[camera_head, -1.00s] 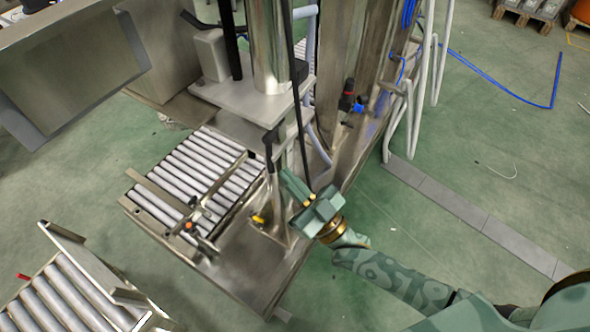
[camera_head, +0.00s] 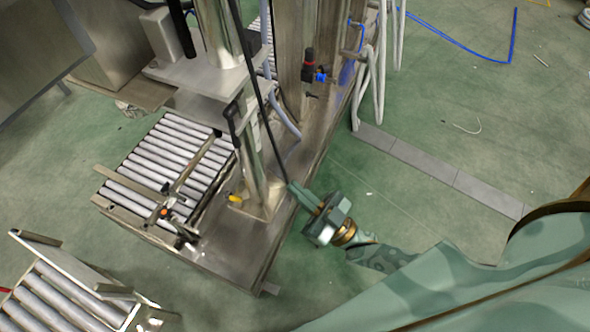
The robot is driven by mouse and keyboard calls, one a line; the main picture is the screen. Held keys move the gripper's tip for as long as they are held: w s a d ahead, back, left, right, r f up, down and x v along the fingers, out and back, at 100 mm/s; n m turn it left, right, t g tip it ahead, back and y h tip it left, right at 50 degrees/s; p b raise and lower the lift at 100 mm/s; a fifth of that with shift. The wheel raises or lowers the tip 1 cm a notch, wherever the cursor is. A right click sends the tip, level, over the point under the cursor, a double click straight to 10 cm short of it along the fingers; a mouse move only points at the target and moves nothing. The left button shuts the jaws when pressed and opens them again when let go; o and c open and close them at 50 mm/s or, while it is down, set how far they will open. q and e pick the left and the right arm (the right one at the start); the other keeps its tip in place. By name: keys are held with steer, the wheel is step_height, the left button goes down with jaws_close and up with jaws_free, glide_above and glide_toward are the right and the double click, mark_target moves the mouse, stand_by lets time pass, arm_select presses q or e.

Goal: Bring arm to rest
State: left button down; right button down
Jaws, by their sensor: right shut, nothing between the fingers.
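My right gripper (camera_head: 305,197) is at the middle of the head view, on the arm that comes in from the lower right. It is green, with a gold-coloured ring at the wrist. Its fingers are together and hold nothing. It shows in front of the right edge of the steel machine base; whether it touches the base I cannot tell. The green patterned arm (camera_head: 450,283) fills the lower right of the view. My left gripper is not in view.
The steel machine has a roller conveyor (camera_head: 175,158) on its left and a metal column (camera_head: 255,160). Another roller conveyor (camera_head: 75,300) stands at the lower left. White hoses (camera_head: 380,70) hang at the upper middle. Green floor (camera_head: 440,95) is open on the right.

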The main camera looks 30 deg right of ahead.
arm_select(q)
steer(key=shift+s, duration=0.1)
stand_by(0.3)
